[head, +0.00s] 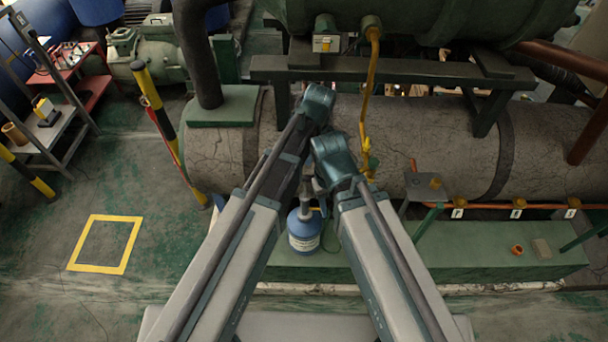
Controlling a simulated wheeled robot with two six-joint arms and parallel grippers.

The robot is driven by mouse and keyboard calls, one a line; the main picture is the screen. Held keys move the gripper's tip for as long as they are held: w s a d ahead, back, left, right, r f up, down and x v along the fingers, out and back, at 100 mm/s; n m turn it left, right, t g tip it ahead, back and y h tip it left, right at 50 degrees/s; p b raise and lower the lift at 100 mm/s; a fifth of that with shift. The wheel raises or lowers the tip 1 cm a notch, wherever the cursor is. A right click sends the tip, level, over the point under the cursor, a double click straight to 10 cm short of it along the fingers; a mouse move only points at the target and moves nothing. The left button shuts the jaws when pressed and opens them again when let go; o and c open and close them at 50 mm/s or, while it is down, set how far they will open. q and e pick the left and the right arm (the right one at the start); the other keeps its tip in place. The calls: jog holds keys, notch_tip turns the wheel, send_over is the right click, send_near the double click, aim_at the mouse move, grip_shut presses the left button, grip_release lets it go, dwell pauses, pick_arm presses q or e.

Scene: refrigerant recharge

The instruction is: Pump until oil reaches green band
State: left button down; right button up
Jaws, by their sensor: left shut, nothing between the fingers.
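A blue oil bottle with a pale label (304,241) stands on the green plinth, with a dark pump top above it. My left gripper (307,188) is small and dark in this view, just above the bottle's top, and looks shut with nothing held. Whether it touches the pump top I cannot tell. My right arm comes in close on the right of the bottle, and its gripper does not show clearly. A small pale gauge plate (325,44) sits on the green vessel above; its level and any green band are too small to read.
A large grey cracked tank (420,140) runs across behind the bottle. A yellow pipe (369,95) comes down in front of it. The green plinth (460,250) carries a small orange ring (517,250) and block (542,249). Striped post (160,115) stands left.

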aim_at(307, 177)
pick_arm(q)
jog(key=shift+w+a+f+b, duration=0.1)
jog(key=shift+a+f+b, duration=0.05)
jog(key=shift+f+b, duration=1.6)
jog(key=shift+a+f+b, duration=0.15)
jog(key=shift+f+b, duration=1.5)
jog(key=shift+f, duration=0.1)
jog(key=shift+r, duration=0.1)
